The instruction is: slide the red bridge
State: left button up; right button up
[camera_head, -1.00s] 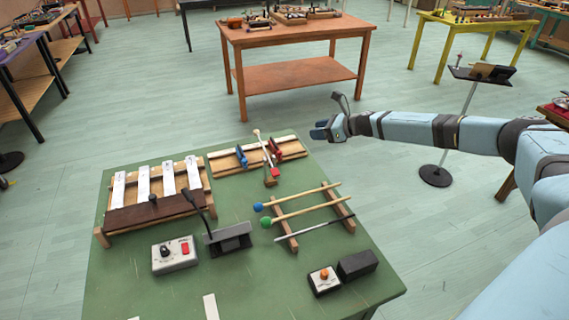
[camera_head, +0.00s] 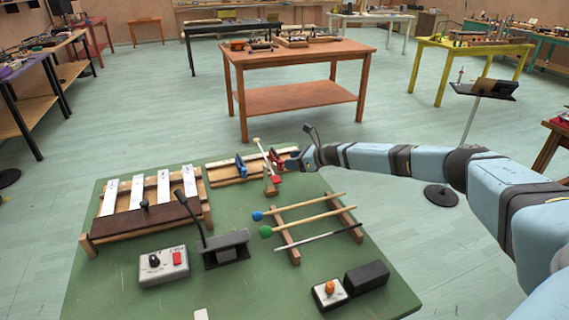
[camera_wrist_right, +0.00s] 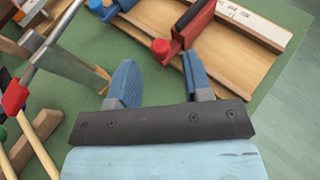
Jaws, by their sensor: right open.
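The red bridge (camera_head: 276,160) stands at the right part of a wooden board (camera_head: 222,176) with a pale strip, at the back of the green table. In the right wrist view the red bridge (camera_wrist_right: 194,24) has a round red knob and lies just ahead of the fingertips, apart from them. A blue bridge (camera_head: 240,166) stands on the same board to its left. My right gripper (camera_head: 292,162) is at the board's right end. In the wrist view its two blue fingers (camera_wrist_right: 160,80) are apart with nothing between them. My left gripper is out of view.
A stand with a pale upright stick (camera_head: 259,154) is close in front of the red bridge. Mallets lie on a wooden rack (camera_head: 347,217) nearer. A xylophone-like bar set (camera_head: 145,224), a microphone (camera_head: 226,248) and button boxes (camera_head: 164,266) occupy the table (camera_head: 240,292).

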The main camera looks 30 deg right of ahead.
aim_at(277, 160)
jog(key=shift+x, duration=1.85)
grip_shut()
jog(key=shift+w+a, duration=0.25)
jog(key=shift+a, duration=0.95)
grip_release()
jog(key=shift+w+a, duration=0.1)
jog(key=shift+a, duration=0.05)
